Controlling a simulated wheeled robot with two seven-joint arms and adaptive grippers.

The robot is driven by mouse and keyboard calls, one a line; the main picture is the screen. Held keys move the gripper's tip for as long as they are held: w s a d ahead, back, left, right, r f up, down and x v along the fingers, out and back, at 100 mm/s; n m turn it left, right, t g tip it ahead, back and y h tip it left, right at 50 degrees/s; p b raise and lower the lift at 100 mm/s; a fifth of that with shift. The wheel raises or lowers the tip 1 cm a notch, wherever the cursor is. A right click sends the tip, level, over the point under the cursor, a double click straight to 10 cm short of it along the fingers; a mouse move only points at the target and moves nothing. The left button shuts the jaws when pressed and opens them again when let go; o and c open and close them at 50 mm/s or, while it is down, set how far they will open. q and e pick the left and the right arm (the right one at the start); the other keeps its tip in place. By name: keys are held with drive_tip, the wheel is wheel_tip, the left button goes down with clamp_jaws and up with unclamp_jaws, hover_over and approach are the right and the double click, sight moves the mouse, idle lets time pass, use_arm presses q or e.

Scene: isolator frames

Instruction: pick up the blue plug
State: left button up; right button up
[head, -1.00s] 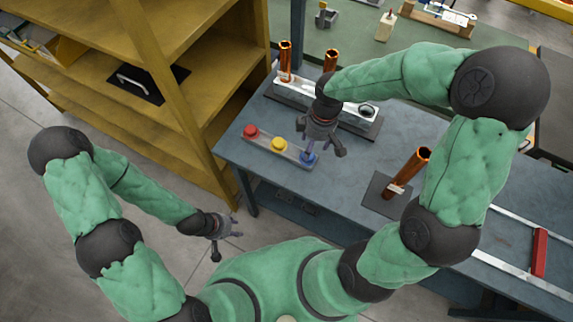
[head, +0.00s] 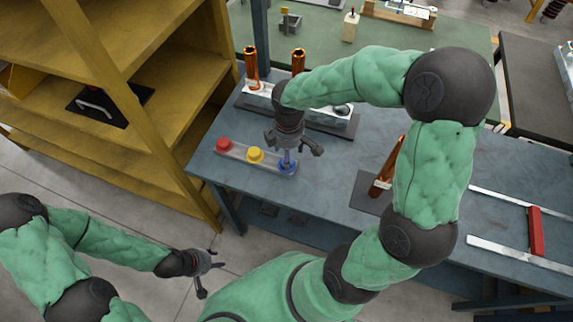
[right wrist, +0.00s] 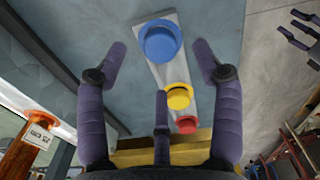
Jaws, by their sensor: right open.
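The blue plug (head: 287,167) is round and sits at the right end of a light grey strip (head: 238,153) on the blue-grey table. In the right wrist view the blue plug (right wrist: 160,40) shows whole, between the two spread side fingers and beyond their tips. My right gripper (head: 294,150) is open and empty just above that end of the strip, partly covering the plug in the head view. I cannot tell its exact height. My left gripper (head: 207,270) is open and empty, low in front of the table, away from the plug.
A yellow plug (head: 255,155) and a red plug (head: 223,145) share the strip. Behind it stands a rack (head: 330,118) with copper tubes (head: 251,68). Another copper tube (head: 385,172) stands on a dark plate to the right. A yellow shelf (head: 160,150) borders the table's left.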

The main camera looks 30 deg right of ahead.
wheel_tip(320, 180, down, 5)
drive_tip(key=shift+w+d+r+b, duration=0.1)
drive_tip(key=shift+w+r+b, duration=0.05)
drive_tip(key=shift+b, duration=0.65)
drive_tip(key=shift+c, duration=0.3)
drive_tip(key=c, duration=1)
drive_tip(key=shift+o, duration=0.2)
